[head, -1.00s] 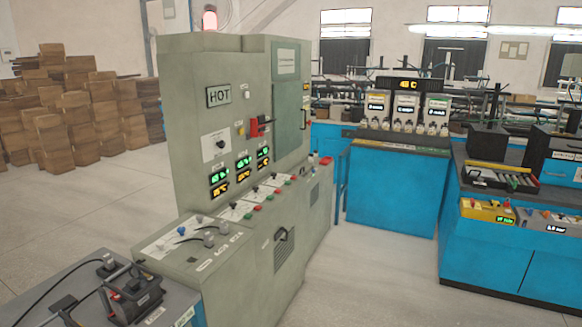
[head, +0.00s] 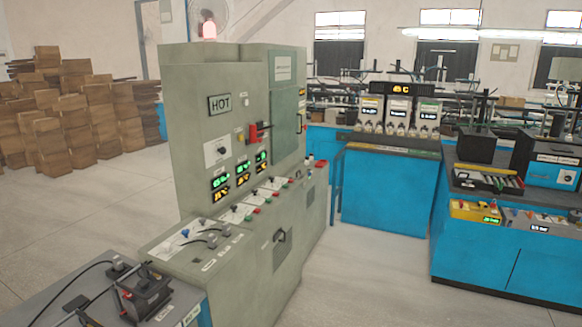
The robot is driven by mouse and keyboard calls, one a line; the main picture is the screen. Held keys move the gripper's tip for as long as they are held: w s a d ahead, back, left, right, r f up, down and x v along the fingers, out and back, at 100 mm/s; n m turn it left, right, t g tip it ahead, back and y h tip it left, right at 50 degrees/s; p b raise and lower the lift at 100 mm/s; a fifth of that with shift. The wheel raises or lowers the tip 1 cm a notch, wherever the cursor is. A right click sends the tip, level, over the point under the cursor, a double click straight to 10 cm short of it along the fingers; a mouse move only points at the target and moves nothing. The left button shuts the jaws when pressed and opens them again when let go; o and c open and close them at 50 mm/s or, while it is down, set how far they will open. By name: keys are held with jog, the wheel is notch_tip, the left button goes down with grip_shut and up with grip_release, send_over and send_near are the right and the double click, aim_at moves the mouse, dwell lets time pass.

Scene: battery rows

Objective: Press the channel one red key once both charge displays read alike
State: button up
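A grey-green charging cabinet (head: 190,110) stands left of centre, with a HOT sign on its face. Its face carries three stacked pairs of displays: a green readout (head: 220,182) above an amber readout (head: 221,196) at the left, and two similar pairs to the right. The digits are too small and blurred to compare. On the sloped ledge below are red keys (head: 257,211) and green keys (head: 248,218) in several groups. I cannot read which group is channel one. My gripper is not in view.
A dark bench (head: 186,296) with a black clamped device (head: 147,292) stands at the front left. Blue benches (head: 390,190) stand at the centre back and right. Cardboard boxes (head: 65,130) are stacked at the far left. Floor (head: 365,270) right of the cabinet is clear.

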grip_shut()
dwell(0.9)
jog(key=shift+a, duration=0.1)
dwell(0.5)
